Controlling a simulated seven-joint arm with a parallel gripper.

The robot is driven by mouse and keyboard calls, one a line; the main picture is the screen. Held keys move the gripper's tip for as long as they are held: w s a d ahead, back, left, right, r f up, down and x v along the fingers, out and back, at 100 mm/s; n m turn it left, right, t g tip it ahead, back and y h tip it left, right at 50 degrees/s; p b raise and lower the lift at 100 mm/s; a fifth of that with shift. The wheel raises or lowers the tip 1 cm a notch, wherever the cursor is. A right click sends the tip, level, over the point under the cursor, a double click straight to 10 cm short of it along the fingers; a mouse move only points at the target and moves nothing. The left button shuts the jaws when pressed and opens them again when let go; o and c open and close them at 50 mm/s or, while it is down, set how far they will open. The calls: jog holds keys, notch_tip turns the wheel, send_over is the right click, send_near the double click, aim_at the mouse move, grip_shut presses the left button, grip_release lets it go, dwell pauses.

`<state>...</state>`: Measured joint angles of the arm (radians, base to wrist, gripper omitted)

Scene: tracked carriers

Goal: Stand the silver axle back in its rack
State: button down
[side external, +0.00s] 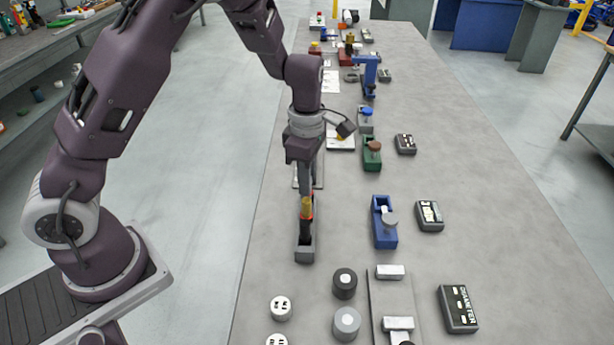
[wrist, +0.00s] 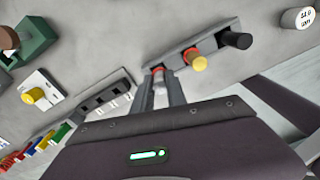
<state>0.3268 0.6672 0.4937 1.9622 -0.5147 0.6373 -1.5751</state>
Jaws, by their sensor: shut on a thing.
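My gripper (wrist: 160,80) is shut on the silver axle (wrist: 160,86), a small pale metallic piece between the fingertips in the wrist view, with a reddish band at its far end. It is at one end of a dark grey rack (wrist: 215,33). A yellow-topped axle (wrist: 198,63) with a red band and a black axle (wrist: 238,40) stand along that rack. In the side view my gripper (side external: 305,192) points down over the far part of the rack (side external: 305,255). The yellow-topped axle (side external: 306,207) hides the silver one there. I cannot tell how deep the silver axle sits.
A second slotted rack (wrist: 105,97) lies close by in the wrist view. A blue fixture (side external: 383,225) and a green fixture (side external: 371,152) stand to the right. Black and grey round pieces (side external: 345,283) are nearer. The bench's right side (side external: 510,240) is mostly clear.

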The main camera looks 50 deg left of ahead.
jog(key=shift+f, duration=0.4)
jog(key=c, duration=1.3)
grip_release()
jog(key=shift+o, duration=0.5)
jog(key=o, duration=0.4)
jog(key=shift+o, duration=0.2)
jog(key=shift+r, duration=3.5)
